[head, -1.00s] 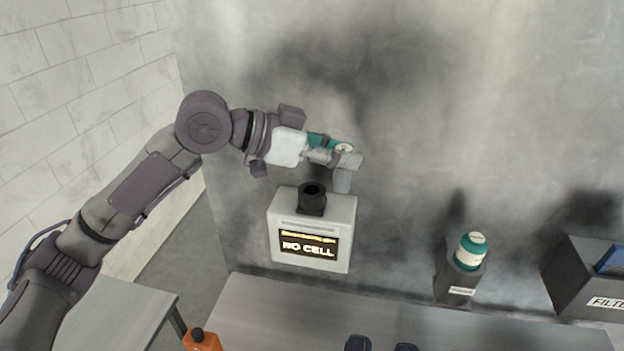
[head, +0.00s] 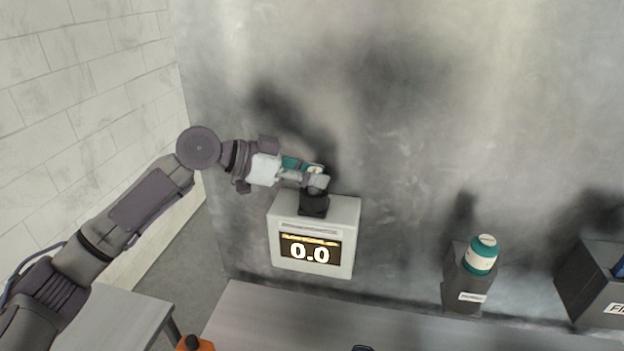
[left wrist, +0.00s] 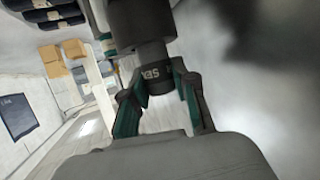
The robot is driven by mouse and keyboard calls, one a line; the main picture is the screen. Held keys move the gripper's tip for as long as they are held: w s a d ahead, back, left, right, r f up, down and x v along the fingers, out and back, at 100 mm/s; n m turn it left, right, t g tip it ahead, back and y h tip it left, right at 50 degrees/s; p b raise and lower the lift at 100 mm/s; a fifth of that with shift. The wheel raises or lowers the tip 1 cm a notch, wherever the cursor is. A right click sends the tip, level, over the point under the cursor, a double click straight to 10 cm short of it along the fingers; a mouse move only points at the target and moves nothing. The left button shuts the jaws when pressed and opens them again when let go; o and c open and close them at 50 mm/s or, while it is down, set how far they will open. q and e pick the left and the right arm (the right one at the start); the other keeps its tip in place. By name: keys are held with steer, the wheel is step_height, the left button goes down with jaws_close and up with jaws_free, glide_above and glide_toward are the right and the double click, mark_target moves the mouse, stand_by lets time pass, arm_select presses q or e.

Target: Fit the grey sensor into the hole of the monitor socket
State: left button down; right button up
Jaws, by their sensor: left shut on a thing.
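The white monitor (head: 345,235) is on the grey wall, its display reading "0.0". Its black socket (head: 313,207) stands up from the top. My left gripper (head: 317,181) is directly above the socket, shut on the grey sensor. In the left wrist view the dark grey sensor (left wrist: 158,77) with white lettering is between the green-edged fingers of my left gripper (left wrist: 160,95). The sensor's lower end is hidden at the socket in the head view, so its exact depth in the hole cannot be seen. My right gripper is not in view.
A teal-and-white bottle (head: 482,254) sits in a grey holder (head: 465,285) to the right. A dark labelled box (head: 592,285) is at the right edge. An orange item (head: 195,344) is at the bottom left. The grey bench (head: 270,315) is mostly clear below the monitor.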

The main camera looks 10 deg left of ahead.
arm_select(q)
steer(key=c, duration=0.9)
jaws_free()
steer(key=shift+d, duration=0.1)
steer(key=shift+r, duration=0.1)
steer(key=b+v, duration=0.5)
steer(key=v, duration=0.7)
steer(key=shift+r, duration=0.1)
